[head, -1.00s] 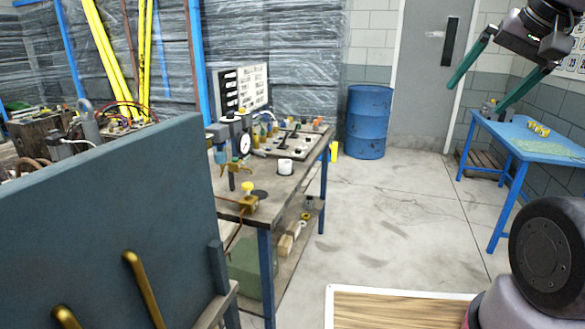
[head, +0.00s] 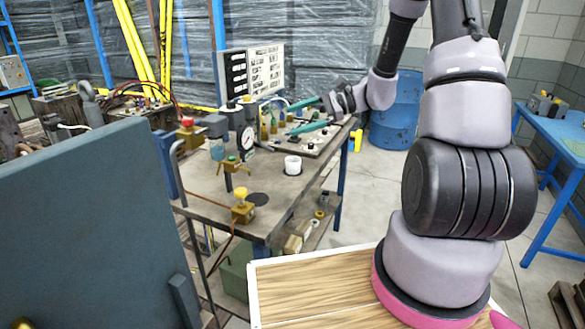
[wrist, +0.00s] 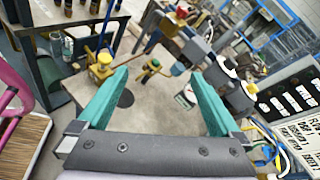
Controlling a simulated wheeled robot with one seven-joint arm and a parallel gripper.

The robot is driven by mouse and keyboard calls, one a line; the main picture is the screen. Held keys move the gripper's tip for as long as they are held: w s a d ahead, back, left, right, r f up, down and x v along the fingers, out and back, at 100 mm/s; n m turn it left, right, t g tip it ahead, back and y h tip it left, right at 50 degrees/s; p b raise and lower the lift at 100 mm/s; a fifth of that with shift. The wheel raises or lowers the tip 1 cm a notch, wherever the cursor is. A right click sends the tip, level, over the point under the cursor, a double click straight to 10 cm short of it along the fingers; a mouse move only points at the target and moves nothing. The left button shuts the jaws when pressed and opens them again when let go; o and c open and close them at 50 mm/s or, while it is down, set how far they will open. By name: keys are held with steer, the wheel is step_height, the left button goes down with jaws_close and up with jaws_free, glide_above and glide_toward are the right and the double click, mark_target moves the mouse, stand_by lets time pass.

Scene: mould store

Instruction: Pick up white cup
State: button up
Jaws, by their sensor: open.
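The white cup (head: 293,166) stands upright on the workbench (head: 215,184), near its front right part in the head view. In the wrist view my gripper (wrist: 160,73) frames bare bench top and a dark round disc (wrist: 126,98).
A yellow-knobbed brass fitting (head: 242,206) stands on the bench front, with a dial gauge (head: 247,138) behind. A panel of fittings (head: 310,140) lies at the far end. A dark board (head: 90,230) fills the left foreground. A blue barrel (head: 397,112) stands behind.

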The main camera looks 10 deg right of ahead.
steer(key=w+d+f+m+t+y, duration=0.1)
steer(key=w+d+f+m+t, duration=0.15)
steer(key=f, duration=0.25)
steer(key=w+d+f+m+t, duration=0.1)
steer(key=w+f+m+t, duration=0.2)
steer(key=w+f+m, duration=0.15)
steer(key=m+t+h, duration=0.3)
steer(key=m+t, duration=0.3)
steer(key=m, duration=0.1)
glide_toward(293, 159)
steer(key=a, duration=0.1)
steer(key=w+a+r, duration=0.1)
steer(key=a, duration=0.1)
steer(key=shift+w+r, duration=0.15)
steer(key=shift+w, duration=0.05)
steer(key=shift+s+a+x, duration=0.1)
steer(key=shift+a+x, duration=0.05)
steer(key=shift+x, duration=1.25)
steer(key=shift+s+a+x, duration=0.1)
steer(key=shift+x, duration=1.25)
steer(key=c, duration=1.3)
